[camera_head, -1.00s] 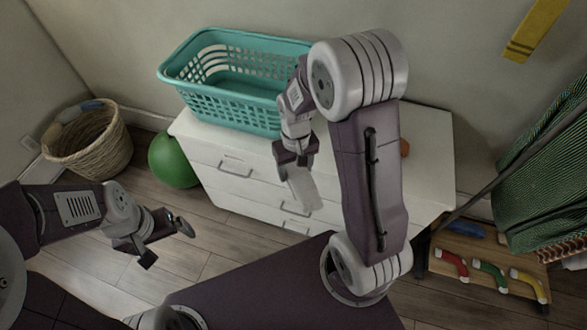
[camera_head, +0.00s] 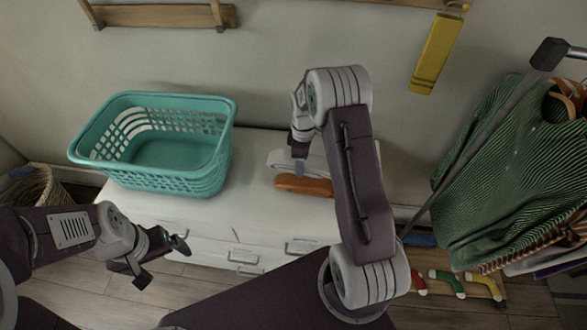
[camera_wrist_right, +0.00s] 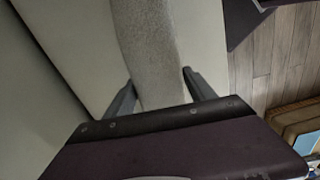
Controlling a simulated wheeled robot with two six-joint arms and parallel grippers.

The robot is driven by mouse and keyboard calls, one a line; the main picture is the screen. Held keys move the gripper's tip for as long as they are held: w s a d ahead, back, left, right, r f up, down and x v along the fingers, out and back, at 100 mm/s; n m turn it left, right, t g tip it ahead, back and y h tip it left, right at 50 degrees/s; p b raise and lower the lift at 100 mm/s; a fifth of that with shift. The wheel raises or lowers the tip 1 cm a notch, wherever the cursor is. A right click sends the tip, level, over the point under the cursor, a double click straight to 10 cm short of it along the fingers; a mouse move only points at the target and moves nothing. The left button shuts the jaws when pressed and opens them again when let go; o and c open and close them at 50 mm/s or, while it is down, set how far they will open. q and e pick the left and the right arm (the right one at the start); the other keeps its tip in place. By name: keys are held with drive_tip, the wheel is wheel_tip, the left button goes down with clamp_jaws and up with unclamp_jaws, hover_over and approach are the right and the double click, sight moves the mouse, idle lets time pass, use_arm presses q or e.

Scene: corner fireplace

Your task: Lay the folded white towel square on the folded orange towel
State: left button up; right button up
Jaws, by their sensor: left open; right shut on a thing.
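The folded white towel (camera_head: 318,162) shows over the white dresser's top, partly hidden by my right arm. In the right wrist view the towel (camera_wrist_right: 150,45) runs up between the two fingers. My right gripper (camera_head: 300,168) is shut on it. The folded orange towel (camera_head: 304,187) lies on the dresser top just below the white one in the head view, its right end at my arm. I cannot tell whether the two towels touch. My left gripper (camera_head: 162,264) is open and empty, low in front of the dresser.
A teal laundry basket (camera_head: 160,145) stands on the left of the white dresser top (camera_head: 255,205). A green striped cloth (camera_head: 520,170) hangs at the right. A wicker basket (camera_head: 45,190) stands on the floor at far left. The dresser top between basket and towels is clear.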

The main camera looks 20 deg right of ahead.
drive_tip(key=shift+w+d+r, duration=0.1)
drive_tip(key=shift+w+d, duration=0.05)
drive_tip(key=shift+d, duration=0.55)
drive_tip(key=shift+w+d+f, duration=0.15)
drive_tip(key=shift+d+f, duration=0.2)
drive_tip(key=shift+f, duration=0.05)
drive_tip(key=shift+a+f+b, duration=0.25)
drive_tip(key=shift+f+b, duration=0.4)
drive_tip(key=shift+b, duration=0.05)
drive_tip(key=b, duration=0.4)
hover_over(305, 180)
wheel_tip(305, 180, down, 6)
drive_tip(key=shift+r, duration=0.15)
drive_tip(key=shift+a+f+b, duration=0.1)
drive_tip(key=shift+f+b, duration=0.2)
use_arm(q)
wheel_tip(305, 180, down, 5)
drive_tip(key=shift+d+r, duration=0.1)
drive_tip(key=shift+d, duration=0.05)
drive_tip(key=shift+w+r, duration=0.1)
drive_tip(key=shift+r, duration=0.05)
use_arm(e)
drive_tip(key=shift+r, duration=0.1)
use_arm(q)
drive_tip(key=shift+f, duration=0.4)
use_arm(e)
drive_tip(key=shift+f, duration=0.65)
